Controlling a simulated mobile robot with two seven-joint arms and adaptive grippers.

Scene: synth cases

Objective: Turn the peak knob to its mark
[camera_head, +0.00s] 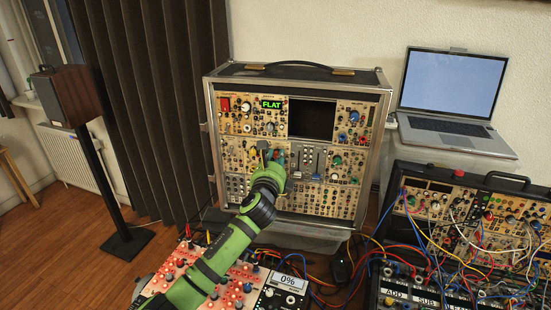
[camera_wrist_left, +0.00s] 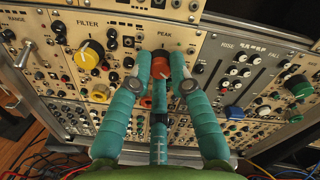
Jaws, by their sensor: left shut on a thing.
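The peak knob (camera_wrist_left: 161,68) is a red knob below the PEAK lettering on the beige panel in the left wrist view. My left gripper (camera_wrist_left: 159,76) has its teal fingers around it and is shut on it. Its pointer and mark are hidden or too small to make out. In the head view my left gripper (camera_head: 272,166) reaches the middle of the upright synth case (camera_head: 207,140) and covers the knob. A small green display (camera_head: 271,104) on that case reads FLAT. My right gripper is not in view.
A yellow filter knob (camera_wrist_left: 90,53) sits left of the peak knob. A slider panel (camera_wrist_left: 238,72) is to the right. A second synth case (camera_head: 508,182) with many patch cables, a laptop (camera_head: 450,92) and a module showing 0% (camera_head: 287,281) stand around the arm.

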